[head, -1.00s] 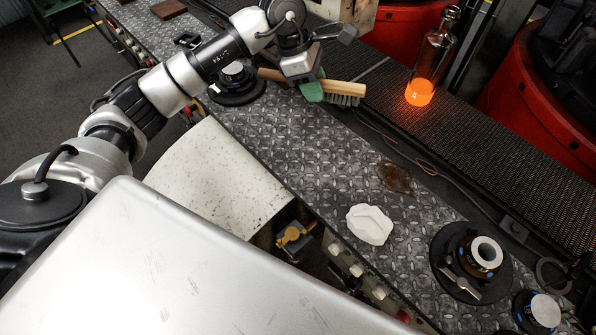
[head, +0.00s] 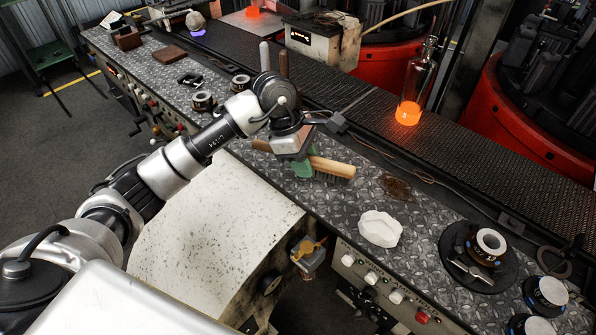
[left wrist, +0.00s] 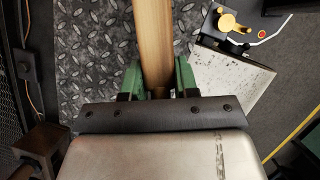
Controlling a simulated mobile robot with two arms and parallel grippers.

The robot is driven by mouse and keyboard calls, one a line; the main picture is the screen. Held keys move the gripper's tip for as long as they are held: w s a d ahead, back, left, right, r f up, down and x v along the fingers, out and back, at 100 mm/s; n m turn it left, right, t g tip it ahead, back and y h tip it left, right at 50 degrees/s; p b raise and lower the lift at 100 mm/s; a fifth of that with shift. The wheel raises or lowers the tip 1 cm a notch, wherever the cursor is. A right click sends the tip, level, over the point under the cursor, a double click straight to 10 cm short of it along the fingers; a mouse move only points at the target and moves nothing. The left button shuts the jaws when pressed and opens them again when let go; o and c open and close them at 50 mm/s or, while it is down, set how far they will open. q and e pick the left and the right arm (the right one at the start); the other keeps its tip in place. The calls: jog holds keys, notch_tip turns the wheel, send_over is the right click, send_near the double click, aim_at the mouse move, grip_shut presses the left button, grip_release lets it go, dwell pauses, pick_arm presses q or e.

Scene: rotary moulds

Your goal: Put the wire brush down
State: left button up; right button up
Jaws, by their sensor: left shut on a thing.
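The wire brush (head: 333,168) has a pale wooden handle and dark bristles that face down in the head view. My left gripper (head: 303,167) is shut on the brush's handle, over the diamond-plate bench top (head: 345,205). In the left wrist view, the handle (left wrist: 153,45) stands between the green fingers of my left gripper (left wrist: 158,80). The bristles are hidden there. I cannot tell whether the bristles touch the plate. My right gripper is not in view.
A white faceted block (head: 380,228) and a brown stain (head: 397,189) lie nearby on the plate. A round black stand (head: 478,262) is further right. A glowing glass bottle (head: 411,95) stands on the dark conveyor (head: 465,140) behind. Bare plate lies in front of the brush.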

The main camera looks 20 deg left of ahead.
aim_at(302, 186)
pick_arm(q)
jog(key=shift+a+f, duration=0.45)
jog(key=shift+a, duration=0.4)
jog(key=shift+f, duration=0.25)
notch_tip(302, 186, down, 3)
jog(key=shift+f+p, duration=0.15)
jog(key=shift+p, duration=0.55)
jog(key=shift+f, duration=0.2)
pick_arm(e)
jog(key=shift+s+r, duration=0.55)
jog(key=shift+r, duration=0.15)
pick_arm(q)
jog(key=shift+f, duration=0.1)
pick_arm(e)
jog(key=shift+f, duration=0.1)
pick_arm(q)
jog(key=shift+f+b, duration=0.15)
jog(key=shift+b, duration=0.2)
jog(key=o, duration=0.8)
jog(key=shift+o, duration=0.2)
